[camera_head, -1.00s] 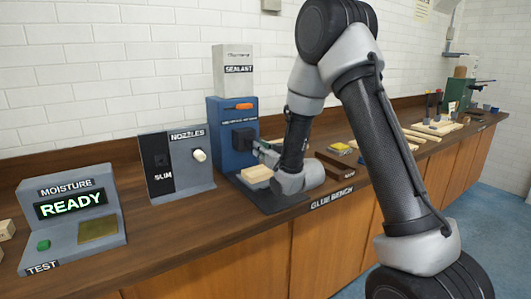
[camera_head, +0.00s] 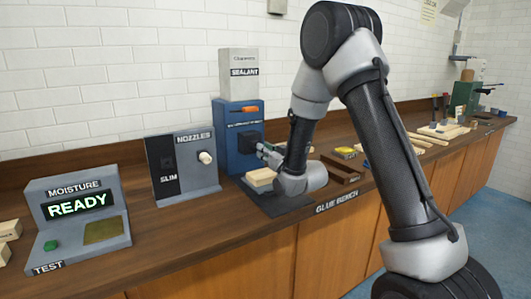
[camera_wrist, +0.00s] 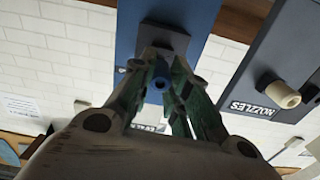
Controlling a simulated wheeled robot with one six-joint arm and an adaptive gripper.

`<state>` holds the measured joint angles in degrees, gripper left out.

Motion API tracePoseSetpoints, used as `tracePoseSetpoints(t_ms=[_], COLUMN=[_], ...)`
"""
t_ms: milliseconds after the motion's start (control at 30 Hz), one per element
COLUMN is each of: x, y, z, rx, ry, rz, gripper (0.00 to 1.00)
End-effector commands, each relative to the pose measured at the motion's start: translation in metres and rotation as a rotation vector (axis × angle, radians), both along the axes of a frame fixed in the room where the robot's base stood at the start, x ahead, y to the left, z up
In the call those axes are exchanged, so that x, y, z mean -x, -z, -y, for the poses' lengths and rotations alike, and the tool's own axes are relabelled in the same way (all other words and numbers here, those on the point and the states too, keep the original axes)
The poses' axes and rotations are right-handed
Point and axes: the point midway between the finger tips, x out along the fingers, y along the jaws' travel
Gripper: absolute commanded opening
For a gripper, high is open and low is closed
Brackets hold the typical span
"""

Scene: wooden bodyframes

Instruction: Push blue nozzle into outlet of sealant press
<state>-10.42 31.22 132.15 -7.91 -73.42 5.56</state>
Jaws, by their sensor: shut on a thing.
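The sealant press (camera_head: 240,163) is a blue upright body with an orange lever and a dark outlet block (camera_head: 249,138) on its front. The outlet block also shows in the wrist view (camera_wrist: 166,39). My gripper (camera_head: 266,153) is close in front of the block.
The nozzle dispenser (camera_head: 184,170) with a pale knob stands left of the press. The moisture tester (camera_head: 77,218) reads READY. A pale wood block (camera_head: 260,177) lies below my gripper. Brown trays (camera_head: 338,170) lie to the right.

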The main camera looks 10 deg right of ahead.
Motion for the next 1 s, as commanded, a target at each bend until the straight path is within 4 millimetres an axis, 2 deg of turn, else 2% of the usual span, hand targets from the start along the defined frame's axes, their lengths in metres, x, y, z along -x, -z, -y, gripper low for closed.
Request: tracePoseSetpoints(t_ms=[667,1000], x=[-0.0004,-0.0071], y=[-0.0001,0.0000], z=[-0.0001,-0.0023], rx=[0.000,0.000], ry=[0.000,0.000], rz=[0.000,0.000], gripper=[0.00,0.00])
